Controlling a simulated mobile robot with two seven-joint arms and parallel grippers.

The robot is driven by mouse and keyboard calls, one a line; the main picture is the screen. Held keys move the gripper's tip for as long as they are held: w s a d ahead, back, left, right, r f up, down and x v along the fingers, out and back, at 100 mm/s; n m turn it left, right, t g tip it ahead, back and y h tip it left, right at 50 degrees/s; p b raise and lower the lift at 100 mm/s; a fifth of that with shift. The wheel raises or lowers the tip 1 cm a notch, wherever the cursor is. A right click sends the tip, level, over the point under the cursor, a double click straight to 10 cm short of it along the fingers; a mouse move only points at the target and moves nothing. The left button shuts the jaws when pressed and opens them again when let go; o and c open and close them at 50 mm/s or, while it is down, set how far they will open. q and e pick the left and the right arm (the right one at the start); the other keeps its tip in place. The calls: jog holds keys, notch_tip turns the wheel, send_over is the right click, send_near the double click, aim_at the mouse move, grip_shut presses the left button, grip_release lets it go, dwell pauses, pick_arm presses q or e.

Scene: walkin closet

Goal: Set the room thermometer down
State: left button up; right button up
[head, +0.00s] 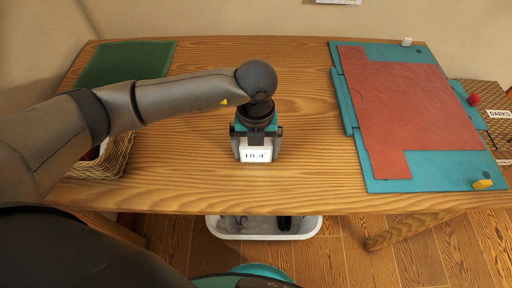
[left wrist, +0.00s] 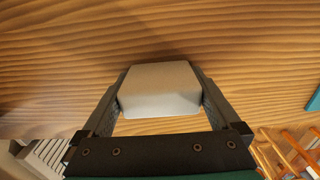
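The room thermometer (head: 256,153) is a small white block with dark digits on its front face. It is upright near the front middle of the wooden table (head: 200,170). My left gripper (head: 258,149) comes down on it from above, with one finger against each side. In the left wrist view the thermometer (left wrist: 160,90) fills the space between the two fingers (left wrist: 160,100). I cannot tell whether its underside touches the tabletop. My right gripper is not in view.
A green mat (head: 125,64) lies at the back left, above a wicker basket (head: 112,160). A teal folding board (head: 390,178) with red cloth (head: 410,110) covers the right. A white bin (head: 262,235) stands below the front edge. The table around the thermometer is clear.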

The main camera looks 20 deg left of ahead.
pick_arm(q)
jog(key=shift+r, duration=0.25)
notch_tip(320, 180, up, 12)
jog(key=p, duration=0.2)
jog(key=shift+p, duration=0.3)
